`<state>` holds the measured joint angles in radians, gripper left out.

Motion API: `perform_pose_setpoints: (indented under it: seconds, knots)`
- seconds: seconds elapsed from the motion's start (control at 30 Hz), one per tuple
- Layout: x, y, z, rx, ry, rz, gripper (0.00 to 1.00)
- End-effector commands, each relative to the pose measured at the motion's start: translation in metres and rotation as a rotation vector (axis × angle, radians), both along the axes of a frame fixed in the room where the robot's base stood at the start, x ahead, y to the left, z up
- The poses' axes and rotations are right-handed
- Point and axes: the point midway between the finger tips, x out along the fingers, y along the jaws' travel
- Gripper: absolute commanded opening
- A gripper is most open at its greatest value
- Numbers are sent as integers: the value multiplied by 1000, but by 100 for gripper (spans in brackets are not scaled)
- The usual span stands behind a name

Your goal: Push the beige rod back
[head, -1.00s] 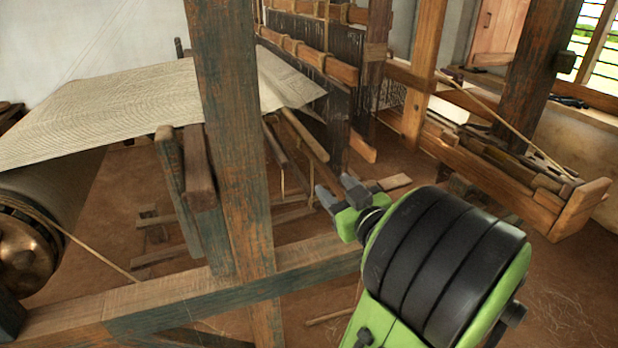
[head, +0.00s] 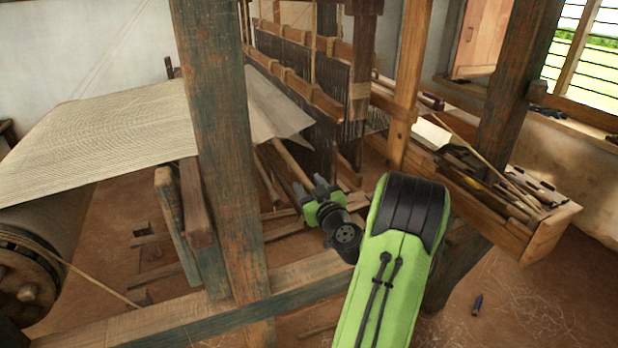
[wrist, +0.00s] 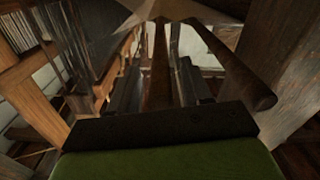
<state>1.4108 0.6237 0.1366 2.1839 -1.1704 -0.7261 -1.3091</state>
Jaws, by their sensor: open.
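The beige rod (head: 289,162) slopes out from under the cloth, its near end by my gripper (head: 311,190). In the wrist view a rod (wrist: 158,75), brown in the shade and apparently the same one, runs away from me in the gap between the two dark fingers of my gripper (wrist: 158,90). The fingers stand apart, one on each side of it. I cannot tell whether they touch it. The rod's near end is hidden behind the gripper's dark edge. A second rod (head: 267,180) lies to the left in the head view.
A thick upright post (head: 215,130) stands left of my gripper, with a cross beam (head: 180,305) low in front. Pale cloth (head: 110,125) stretches above the rods. Hanging heddles (head: 320,100) are behind, and a wooden tray (head: 540,225) with tools is at right.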

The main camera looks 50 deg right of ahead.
Motion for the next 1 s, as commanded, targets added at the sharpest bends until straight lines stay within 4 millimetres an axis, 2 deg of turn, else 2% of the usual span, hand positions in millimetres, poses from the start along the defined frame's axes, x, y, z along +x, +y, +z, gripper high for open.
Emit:
perform_pose_setpoints:
  seconds: [0.27, 0.37, 0.6, 0.87, 1.0]
  knots:
    - [4, -2, -1, 0, 0, 1, 48]
    - [4, -2, -1, 0, 0, 1, 36]
    - [4, -2, -1, 0, 0, 1, 0]
    - [4, -1, -1, 0, 0, 1, 0]
    - [15, 15, -4, -2, 4, 7, 0]
